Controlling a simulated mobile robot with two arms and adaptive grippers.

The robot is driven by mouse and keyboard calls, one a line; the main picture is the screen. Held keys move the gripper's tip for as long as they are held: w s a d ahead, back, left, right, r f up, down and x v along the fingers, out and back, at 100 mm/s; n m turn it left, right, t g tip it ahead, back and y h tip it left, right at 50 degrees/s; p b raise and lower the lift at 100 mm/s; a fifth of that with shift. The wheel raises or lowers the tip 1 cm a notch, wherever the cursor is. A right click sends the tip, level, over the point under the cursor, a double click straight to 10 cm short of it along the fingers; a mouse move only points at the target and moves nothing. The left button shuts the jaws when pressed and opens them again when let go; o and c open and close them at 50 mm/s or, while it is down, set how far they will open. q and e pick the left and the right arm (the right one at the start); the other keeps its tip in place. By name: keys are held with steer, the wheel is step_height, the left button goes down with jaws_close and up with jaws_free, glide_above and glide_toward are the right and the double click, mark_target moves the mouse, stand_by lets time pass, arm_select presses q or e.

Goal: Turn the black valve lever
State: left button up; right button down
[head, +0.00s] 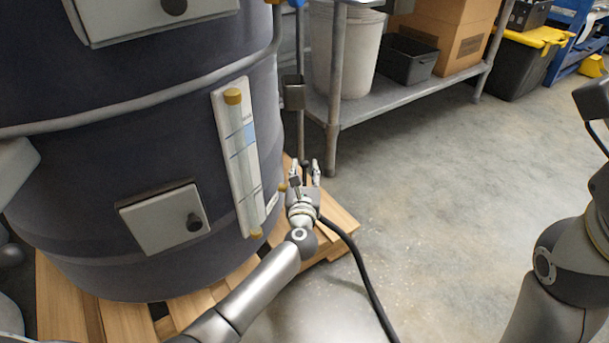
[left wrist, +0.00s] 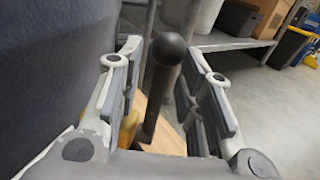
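The black valve lever has a round black knob (left wrist: 169,48) on a dark shaft. In the left wrist view it stands between the two fingers of my left gripper (left wrist: 168,82), with visible gaps on both sides. In the head view my left gripper (head: 305,170) is open low beside the dark drum, over the pallet's right side. The lever's dark tip (head: 304,163) shows small between the fingers. The lever's base is mostly hidden. My right arm is at the right edge of the head view, and its fingertips are out of frame.
The large dark drum (head: 90,240) with a sight gauge (head: 240,150) stands on a wooden pallet (head: 342,222) just left of the gripper. A metal shelf (head: 400,98) with a white bucket (head: 345,50) stands behind. The concrete floor to the right is clear.

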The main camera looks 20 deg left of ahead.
arm_select(q)
jaws_close()
stand_by(0.5)
